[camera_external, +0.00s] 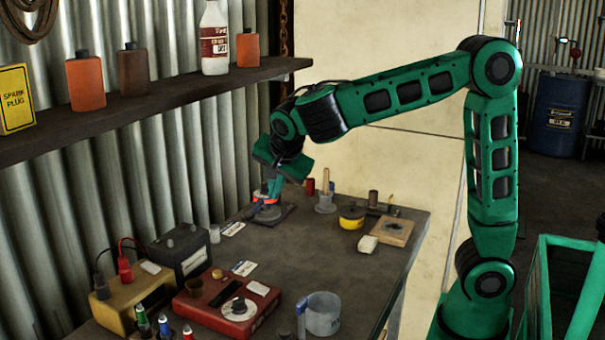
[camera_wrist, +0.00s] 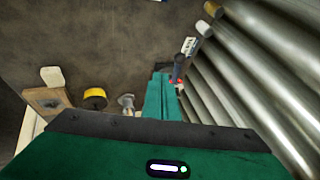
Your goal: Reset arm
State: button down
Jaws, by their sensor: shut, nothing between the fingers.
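My green arm reaches left over the workbench (camera_external: 330,245), toward its far end by the corrugated wall. My gripper (camera_external: 268,202) points down there, low over a round grey item on a dark flat base (camera_external: 283,213). I cannot tell whether the fingertips touch it. In the wrist view my gripper (camera_wrist: 170,72) is shut with nothing held, and its green body hides part of the bench below.
A grey cup with a wooden handle (camera_external: 325,203), yellow tin (camera_external: 352,216), wooden block (camera_external: 390,231) and white block (camera_external: 368,244) stand to the right. A red box (camera_external: 232,318) and dark meter (camera_external: 180,250) stand nearer. A shelf (camera_external: 160,100) with bottles overhangs the left side.

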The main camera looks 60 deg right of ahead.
jog(key=s+d+f+n+g+y, duration=0.1)
jog(key=s+d+f+n, duration=0.1)
jog(key=s+d, duration=0.4)
jog(key=s+d+f+n+g, duration=0.1)
jog(key=s+d+f+n, duration=0.2)
jog(key=s+d, duration=0.4)
jog(key=s+d+f+n+g+y, duration=0.1)
jog(key=s+d+f+n+g, duration=0.1)
jog(key=s+d, duration=0.4)
jog(key=shift+s+d+f+n+y, duration=0.1)
jog(key=shift+s+f+n+y, duration=0.1)
jog(key=shift+s, duration=1.15)
jog(key=shift+s+d+f+n+y, duration=0.1)
jog(key=shift+s+f+n, duration=0.1)
jog(key=shift+s, duration=1.15)
jog(key=s+a+f+n+y, duration=0.1)
jog(key=s+f+n+y, duration=0.1)
jog(key=s, duration=0.8)
notch_tip(320, 180, down, 2)
jog(key=shift+a+n+g, duration=0.3)
jog(key=shift+n+g, duration=0.1)
jog(key=shift+n, duration=0.4)
jog(key=shift+w+f, duration=0.25)
jog(key=shift+w, duration=0.35)
